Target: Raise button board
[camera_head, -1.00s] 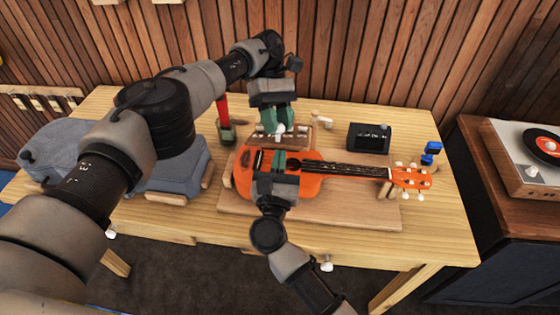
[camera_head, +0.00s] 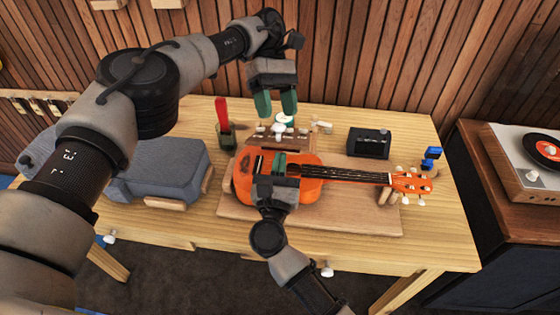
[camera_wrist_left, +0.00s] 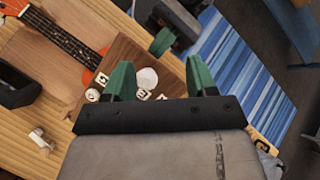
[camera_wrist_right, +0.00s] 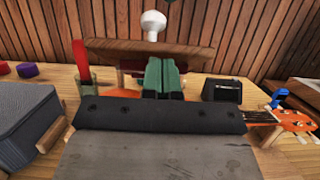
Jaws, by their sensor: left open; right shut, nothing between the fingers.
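The button board (camera_head: 300,143) is a brown wooden board with several white buttons, behind the orange ukulele (camera_head: 318,185). A large white knob (camera_head: 284,119) stands up from its top; it also shows in the right wrist view (camera_wrist_right: 154,25). My left gripper (camera_head: 275,112) is open, just above the knob and pointing down. The left wrist view shows the knob (camera_wrist_left: 147,78) between and beyond its fingertips, apart from both. My right gripper (camera_head: 279,162) is shut and empty over the ukulele's body. In the right wrist view, its fingers (camera_wrist_right: 162,65) are in front of the board (camera_wrist_right: 190,52).
The ukulele lies on a wooden work board (camera_head: 240,208) on the table. A cup with a red-handled tool (camera_head: 223,128) stands left of the button board. A black box (camera_head: 370,144) is to the right. A grey padded case (camera_head: 160,170) fills the table's left side.

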